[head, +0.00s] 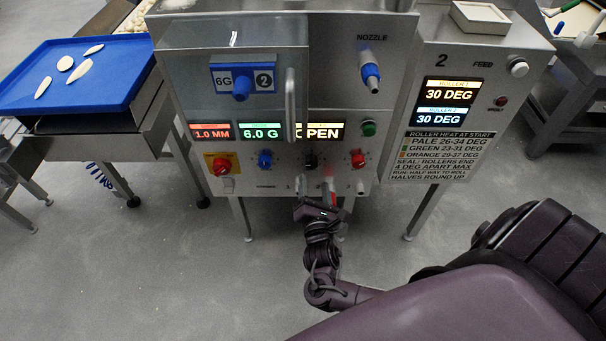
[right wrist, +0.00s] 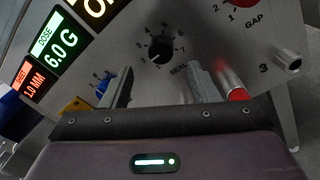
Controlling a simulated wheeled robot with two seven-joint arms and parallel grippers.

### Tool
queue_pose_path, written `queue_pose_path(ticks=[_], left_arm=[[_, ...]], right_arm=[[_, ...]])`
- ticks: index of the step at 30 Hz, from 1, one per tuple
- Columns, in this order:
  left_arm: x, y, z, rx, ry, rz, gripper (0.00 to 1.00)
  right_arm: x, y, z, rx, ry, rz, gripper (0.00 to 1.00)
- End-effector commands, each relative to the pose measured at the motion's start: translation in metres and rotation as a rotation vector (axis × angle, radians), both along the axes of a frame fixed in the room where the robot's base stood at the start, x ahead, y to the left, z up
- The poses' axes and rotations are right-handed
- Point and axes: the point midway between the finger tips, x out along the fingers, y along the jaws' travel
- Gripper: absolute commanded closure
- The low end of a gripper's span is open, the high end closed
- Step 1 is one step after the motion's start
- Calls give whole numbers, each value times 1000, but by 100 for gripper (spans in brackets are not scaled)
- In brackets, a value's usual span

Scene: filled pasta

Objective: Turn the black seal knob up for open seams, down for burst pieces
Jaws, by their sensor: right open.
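The black seal knob (head: 311,160) is on the front panel of the steel machine, between a blue knob and a red knob. In the right wrist view the knob (right wrist: 160,48) sits inside a numbered dial marked SEAL; I cannot tell which number it points to. My right gripper (head: 315,190) is just below the knob in the head view. In the right wrist view its two fingers (right wrist: 162,84) stand apart, on either side of the line to the knob, with nothing between them. Several pale flat pieces (head: 80,70) lie on the blue tray (head: 110,98). My left gripper is out of view.
Displays read 1.0 MM, 6.0 G and OPEN (head: 318,131). A red gap knob (head: 358,158) is right of the seal knob. A red-tipped part (right wrist: 238,93) is close by my right finger. A handle (head: 290,97) stands out above. The roller panel (head: 450,102) reads 30 DEG twice.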

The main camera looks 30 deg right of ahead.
Motion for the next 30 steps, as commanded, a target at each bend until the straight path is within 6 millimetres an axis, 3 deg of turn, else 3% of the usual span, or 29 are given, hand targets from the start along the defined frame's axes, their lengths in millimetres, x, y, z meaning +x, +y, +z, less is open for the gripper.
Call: queue_pose_path(ticks=[9,22,30], left_arm=[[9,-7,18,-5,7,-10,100],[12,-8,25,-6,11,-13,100],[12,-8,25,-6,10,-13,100]], right_arm=[[44,-24,-1,1,0,0,45],[54,-29,-1,4,3,1,45],[54,-29,-1,4,3,1,80]])
